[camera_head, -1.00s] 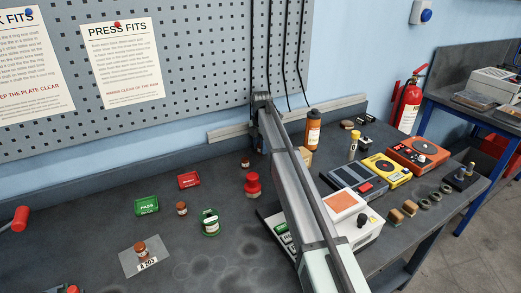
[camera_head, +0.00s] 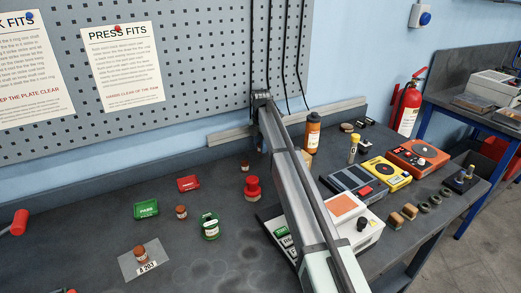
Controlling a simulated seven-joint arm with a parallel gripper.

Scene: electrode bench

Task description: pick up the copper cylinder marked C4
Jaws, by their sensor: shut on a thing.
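Three small copper-brown cylinders show in the head view. One (camera_head: 141,254) stands on a clear plate with a label reading A 203. One (camera_head: 181,212) stands on the bare bench beside the green boxes. One (camera_head: 245,165) stands farther back, left of my arm. Their markings are too small to read, so I cannot tell which is C4. My arm crosses the middle of the view from the lower right up to the back. My gripper does not show, and whatever it holds is hidden too.
Green boxes (camera_head: 146,210) (camera_head: 210,230), a red box (camera_head: 189,183) and a red-topped piece (camera_head: 252,188) stand on the bench. An orange bottle (camera_head: 312,132), instruments (camera_head: 418,156) and small blocks (camera_head: 403,214) fill the right side. The front left is mostly clear.

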